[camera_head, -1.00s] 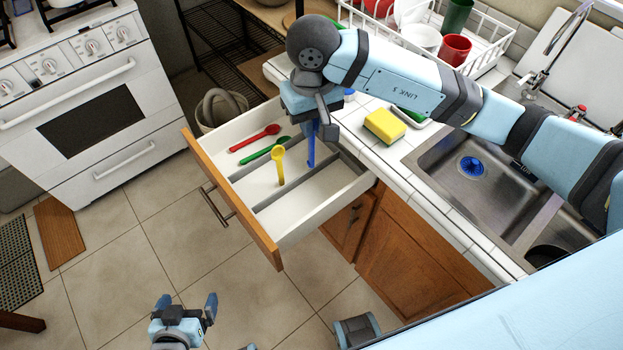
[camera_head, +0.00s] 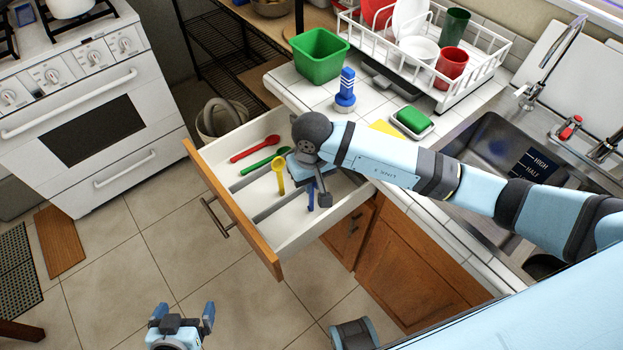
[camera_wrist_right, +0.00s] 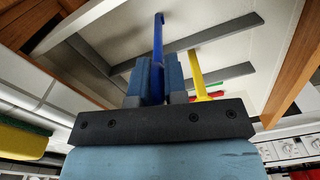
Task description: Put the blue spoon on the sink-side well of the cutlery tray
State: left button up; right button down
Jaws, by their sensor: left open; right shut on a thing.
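The cutlery tray (camera_head: 299,228) is the open drawer with grey dividers. My right gripper (camera_head: 308,186) is down over its right part, shut on the blue spoon (camera_head: 311,197). In the right wrist view the blue spoon (camera_wrist_right: 158,45) stands out from between the fingers (camera_wrist_right: 152,82) toward the tray floor. It appears over the sink-side well; I cannot tell whether it touches the floor. The yellow spoon (camera_head: 281,177) is in the middle well, left of the gripper. The red spoon (camera_head: 255,149) and green spoon (camera_head: 262,161) lie in the far well. My left gripper (camera_head: 182,316) is open and empty, low above the floor.
The counter holds a green bin (camera_head: 320,58), a blue-and-white bottle (camera_head: 346,88), a green sponge in a dish (camera_head: 412,121), a partly hidden yellow sponge (camera_head: 386,128) and a dish rack (camera_head: 478,77). The sink (camera_head: 482,150) is right of the drawer. The stove (camera_head: 90,100) is far left.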

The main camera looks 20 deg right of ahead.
jog(key=shift+f+b, duration=0.2)
jog(key=shift+b, duration=0.1)
jog(key=c, duration=1.2)
grip_release()
jog(key=shift+r, duration=0.1)
jog(key=shift+o, duration=0.2)
jog(key=shift+r+p, duration=0.2)
jog(key=shift+p, duration=0.15)
notch_tip(320, 180, up, 12)
jog(key=b, duration=0.1)
